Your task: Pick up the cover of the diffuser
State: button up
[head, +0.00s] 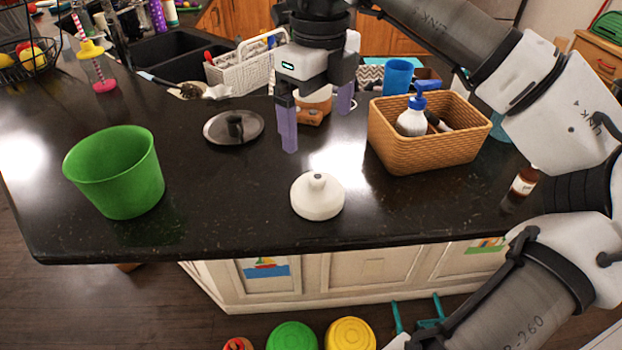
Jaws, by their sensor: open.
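A white, dome-shaped cover with a small knob on top (317,198) sits on the black counter near its front edge. It looks like the diffuser's cover. My gripper (318,127) points down with its two purple fingers spread apart and nothing between them. It is above and behind the cover in the head view, not touching it. A small wood-coloured and white object (312,112), possibly the diffuser's base, is partly hidden behind my gripper.
A green bucket (118,172) stands at left, a dark round lid (234,128) behind it. A wicker basket with a pump bottle (425,145) and a small brown bottle (524,181) stand at right. The counter around the cover is clear.

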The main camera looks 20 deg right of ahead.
jog(key=b, duration=0.2)
send_over(318, 176)
notch_tip(318, 176, down, 7)
jog(key=shift+s, duration=0.1)
jog(key=shift+f+b, duration=1.3)
jog(key=shift+f, duration=1.7)
jog(key=shift+r, duration=0.1)
